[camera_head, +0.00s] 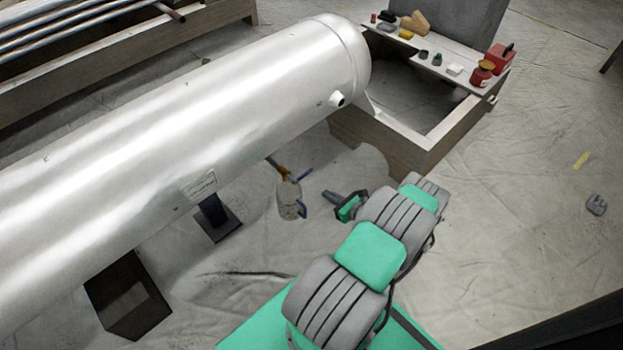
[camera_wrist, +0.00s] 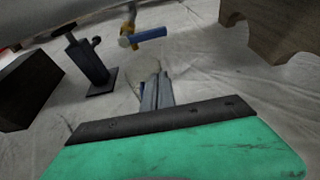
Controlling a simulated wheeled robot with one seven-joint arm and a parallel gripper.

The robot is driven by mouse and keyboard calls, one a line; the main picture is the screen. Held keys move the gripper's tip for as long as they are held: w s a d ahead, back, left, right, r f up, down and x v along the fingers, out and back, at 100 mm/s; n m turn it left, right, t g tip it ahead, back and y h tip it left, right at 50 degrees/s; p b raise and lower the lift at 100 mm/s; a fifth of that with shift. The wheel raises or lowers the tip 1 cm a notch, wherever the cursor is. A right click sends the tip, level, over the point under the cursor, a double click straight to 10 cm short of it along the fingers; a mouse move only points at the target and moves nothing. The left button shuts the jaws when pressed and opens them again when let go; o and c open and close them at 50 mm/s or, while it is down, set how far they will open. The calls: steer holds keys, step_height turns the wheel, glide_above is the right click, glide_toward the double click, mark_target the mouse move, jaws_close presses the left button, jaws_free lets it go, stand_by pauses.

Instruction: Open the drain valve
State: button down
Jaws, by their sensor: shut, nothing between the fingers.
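The drain valve (camera_head: 284,173) hangs under the big silver tank (camera_head: 190,125), on a short brass-coloured pipe. Its blue lever (camera_head: 302,175) sticks out sideways, to the right in the wrist view (camera_wrist: 150,35). A pale jug (camera_head: 289,200) with a blue handle stands on the floor below the valve. My gripper (camera_head: 328,195) is right of the jug, apart from the lever. In the wrist view its fingers (camera_wrist: 153,82) are together and empty, pointing toward the valve. They hide part of a pale shape that seems to be the jug.
A dark tank support (camera_head: 212,215) and a dark block (camera_head: 128,297) stand left of the valve. A wooden frame (camera_head: 410,150) with a shelf of small items and a red can (camera_head: 482,73) is at the upper right.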

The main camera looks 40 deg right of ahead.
steer(key=b+x, duration=0.4)
steer(key=x, duration=0.6)
step_height(320, 180, up, 4)
steer(key=shift+a+p, duration=0.1)
steer(key=shift+p, duration=0.6)
